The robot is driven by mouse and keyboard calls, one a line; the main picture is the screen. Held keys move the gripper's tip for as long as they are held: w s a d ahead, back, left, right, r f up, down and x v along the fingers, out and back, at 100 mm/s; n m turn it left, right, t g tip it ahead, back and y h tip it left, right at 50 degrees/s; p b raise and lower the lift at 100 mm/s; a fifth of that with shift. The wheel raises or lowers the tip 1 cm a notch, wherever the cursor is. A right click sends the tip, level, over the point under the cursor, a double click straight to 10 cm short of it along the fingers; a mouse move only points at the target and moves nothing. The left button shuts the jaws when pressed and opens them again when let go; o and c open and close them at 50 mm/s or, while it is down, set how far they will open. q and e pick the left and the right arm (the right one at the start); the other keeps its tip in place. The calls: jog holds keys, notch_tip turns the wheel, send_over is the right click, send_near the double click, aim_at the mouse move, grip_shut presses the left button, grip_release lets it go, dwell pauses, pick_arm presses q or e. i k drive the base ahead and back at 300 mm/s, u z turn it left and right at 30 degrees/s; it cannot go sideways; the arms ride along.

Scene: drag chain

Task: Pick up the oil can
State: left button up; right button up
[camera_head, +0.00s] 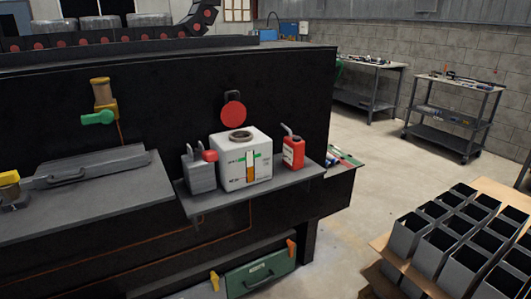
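A small red can (293,153) with a thin grey spout and a pale label looks like the oil can. It stands upright at the right end of a grey shelf (262,197) on the front of a black machine. A white box-shaped container (231,168) with a round opening and green and orange markings stands to its left. A grey block-like item (200,177) with a red part stands further left on the same shelf. Neither of my grippers shows in this view.
The black machine (180,88) fills the left half, with a grey ledge (60,212) at left. A green drawer (260,272) sits below the shelf. Several open grey boxes (436,250) stand on cardboard at lower right. Two carts are behind; the floor (372,172) between is clear.

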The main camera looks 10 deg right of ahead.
aim_at(294, 147)
jog(key=z, duration=0.25)
jog(key=i, duration=1.45)
jog(key=z, duration=0.25)
